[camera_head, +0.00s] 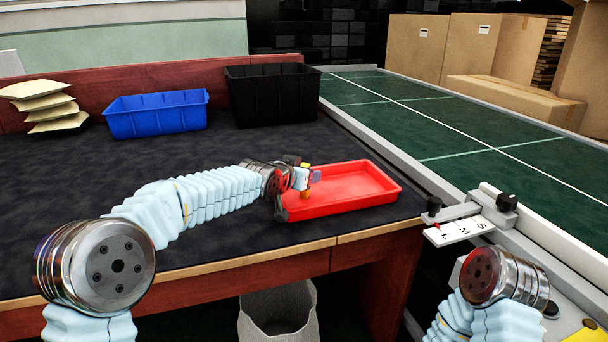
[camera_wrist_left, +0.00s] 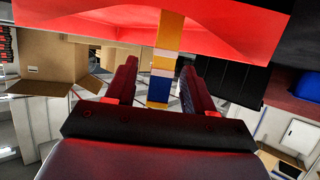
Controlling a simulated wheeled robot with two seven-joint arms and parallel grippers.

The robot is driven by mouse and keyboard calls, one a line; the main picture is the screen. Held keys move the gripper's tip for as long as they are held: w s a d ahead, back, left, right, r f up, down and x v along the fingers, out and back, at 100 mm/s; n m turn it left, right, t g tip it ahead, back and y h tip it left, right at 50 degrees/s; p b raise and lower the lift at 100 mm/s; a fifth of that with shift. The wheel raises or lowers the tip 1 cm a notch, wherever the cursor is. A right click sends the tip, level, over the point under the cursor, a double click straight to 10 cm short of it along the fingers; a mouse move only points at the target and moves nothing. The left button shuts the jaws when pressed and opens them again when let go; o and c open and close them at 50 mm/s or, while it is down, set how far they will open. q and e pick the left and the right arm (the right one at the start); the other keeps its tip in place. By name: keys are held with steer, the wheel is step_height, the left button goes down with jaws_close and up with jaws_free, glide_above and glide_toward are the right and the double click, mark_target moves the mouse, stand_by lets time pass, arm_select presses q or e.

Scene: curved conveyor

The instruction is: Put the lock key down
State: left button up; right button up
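In the head view my left gripper (camera_head: 303,180) is over the tray's left end; the key is small there and partly hidden. My right gripper is out of view.
A blue bin (camera_head: 155,115) and a black bin (camera_head: 272,95) stand at the table's back, beside stacked pale packets (camera_head: 45,105). The green curved conveyor (camera_head: 470,150) runs along the right, with a white S-M-L plate (camera_head: 458,232) at its edge.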

arm_select(q)
steer(key=shift+r+p, duration=0.3)
steer(key=b+v, duration=0.2)
steer(key=v, duration=1)
steer(key=shift+b, duration=0.4)
steer(key=shift+f, duration=0.1)
stand_by(0.8)
